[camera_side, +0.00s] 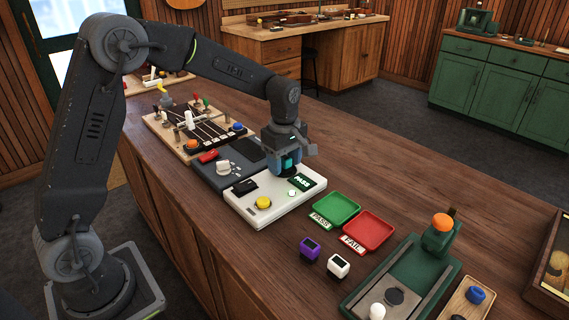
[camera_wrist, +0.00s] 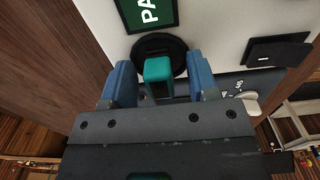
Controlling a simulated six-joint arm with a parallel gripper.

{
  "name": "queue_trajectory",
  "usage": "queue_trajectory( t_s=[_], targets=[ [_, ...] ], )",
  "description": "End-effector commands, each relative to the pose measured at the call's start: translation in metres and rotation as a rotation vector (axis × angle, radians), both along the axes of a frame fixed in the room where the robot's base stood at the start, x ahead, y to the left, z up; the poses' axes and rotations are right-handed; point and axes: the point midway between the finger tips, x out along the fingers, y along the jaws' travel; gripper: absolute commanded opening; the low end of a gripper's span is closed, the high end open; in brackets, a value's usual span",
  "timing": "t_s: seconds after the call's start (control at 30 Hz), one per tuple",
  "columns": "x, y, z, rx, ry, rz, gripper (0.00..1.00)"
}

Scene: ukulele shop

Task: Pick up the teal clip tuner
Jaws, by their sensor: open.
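The teal clip tuner (camera_wrist: 158,70) stands on a round black pad (camera_wrist: 172,44) of the white test unit, in the wrist view. My gripper (camera_wrist: 160,82) is open, with one blue finger on each side of the tuner. In the side view my gripper (camera_side: 288,163) is low over the back of the white test unit (camera_side: 274,213), and the tuner is mostly hidden there behind the fingers. The unit's green screen (camera_side: 301,182) reads PASS.
A green PASS tray (camera_side: 336,208) and a red FAIL tray (camera_side: 369,231) lie right of the unit. A purple tuner (camera_side: 310,248) and a white tuner (camera_side: 338,265) stand in front. A dark green fixture (camera_side: 405,278) is at the right.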

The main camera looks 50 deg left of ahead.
Motion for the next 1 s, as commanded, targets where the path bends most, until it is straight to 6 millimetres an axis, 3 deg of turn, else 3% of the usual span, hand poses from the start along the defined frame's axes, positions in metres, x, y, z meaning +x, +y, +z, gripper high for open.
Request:
queue_trajectory(
  t_s=[0.07,0.6,1.0],
  targets=[
    [0.0000,0.0000,0.0001,0.000,0.000,0.000,0.53],
    [0.0000,-0.0001,0.0005,0.000,0.000,0.000,0.02],
    [0.0006,0.0000,0.0084,0.000,-0.002,0.000,0.00]
  ],
)
